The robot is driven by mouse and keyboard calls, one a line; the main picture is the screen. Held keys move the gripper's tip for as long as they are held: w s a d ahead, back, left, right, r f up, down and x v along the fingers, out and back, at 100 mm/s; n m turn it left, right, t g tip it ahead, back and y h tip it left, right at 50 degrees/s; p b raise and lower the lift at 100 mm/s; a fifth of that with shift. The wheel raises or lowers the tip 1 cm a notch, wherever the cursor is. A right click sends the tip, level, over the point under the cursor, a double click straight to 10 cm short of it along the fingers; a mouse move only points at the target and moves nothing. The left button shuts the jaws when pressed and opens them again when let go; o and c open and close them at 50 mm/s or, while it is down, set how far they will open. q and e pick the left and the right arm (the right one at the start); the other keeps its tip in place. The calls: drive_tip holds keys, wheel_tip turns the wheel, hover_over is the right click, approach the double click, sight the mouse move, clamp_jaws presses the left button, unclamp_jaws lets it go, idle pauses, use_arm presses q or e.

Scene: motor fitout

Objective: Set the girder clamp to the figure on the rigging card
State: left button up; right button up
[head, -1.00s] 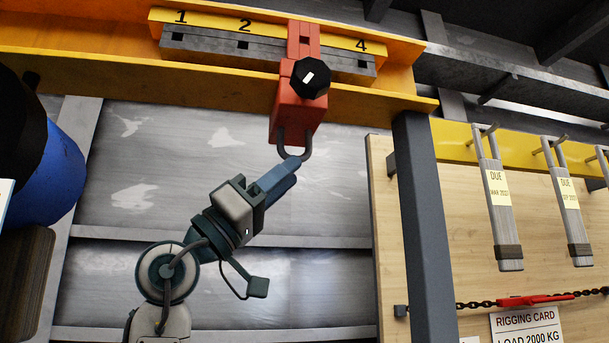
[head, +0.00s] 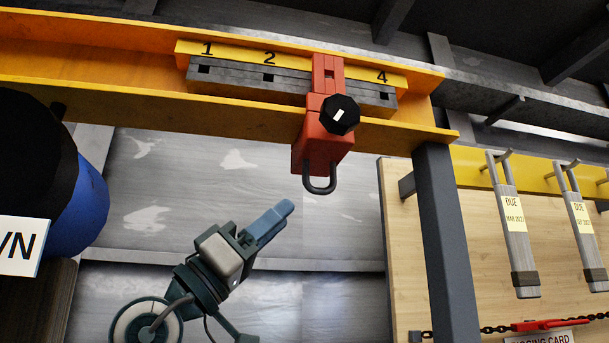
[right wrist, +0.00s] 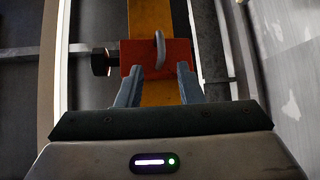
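The red girder clamp (head: 322,145) sits on the yellow girder (head: 130,105), over the numbered scale (head: 284,60) between the visible figures 2 and 4. It covers the spot between them. It has a black knob (head: 339,115) on its front and a grey loop (head: 320,187) hanging below. My right gripper (head: 272,220) is below and left of the loop, apart from it. In the right wrist view its fingers (right wrist: 160,88) are spread and empty, with the clamp (right wrist: 175,54) beyond them. The rigging card (head: 540,338) shows only its top edge; its figures are cut off. My left gripper is not seen.
A grey post (head: 447,240) stands right of the clamp, beside a wooden board (head: 405,255). Tagged grey slings (head: 513,235) hang from hooks, above a chain with a red part (head: 550,324). A blue rounded object (head: 85,210) is at left. The space around the loop is clear.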

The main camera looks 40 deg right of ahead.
sight(329, 185)
drive_tip(key=p+x, duration=0.2)
drive_tip(key=x, duration=0.3)
drive_tip(key=shift+s+d+p, duration=0.15)
drive_tip(key=shift+d+p, duration=0.15)
drive_tip(key=shift+p, duration=0.1)
drive_tip(key=p+x, duration=0.2)
drive_tip(key=x, duration=0.2)
drive_tip(key=shift+s+d, duration=0.1)
drive_tip(key=shift+d, duration=0.15)
drive_tip(key=shift+d+r+p, duration=0.1)
drive_tip(key=shift+r+p, duration=0.1)
drive_tip(key=shift+p, duration=0.25)
drive_tip(key=shift+d+r, duration=0.2)
drive_tip(key=shift+d, duration=0.05)
drive_tip(key=shift+s+d, duration=0.15)
drive_tip(key=shift+d, duration=0.05)
drive_tip(key=shift+a, duration=0.15)
clamp_jaws()
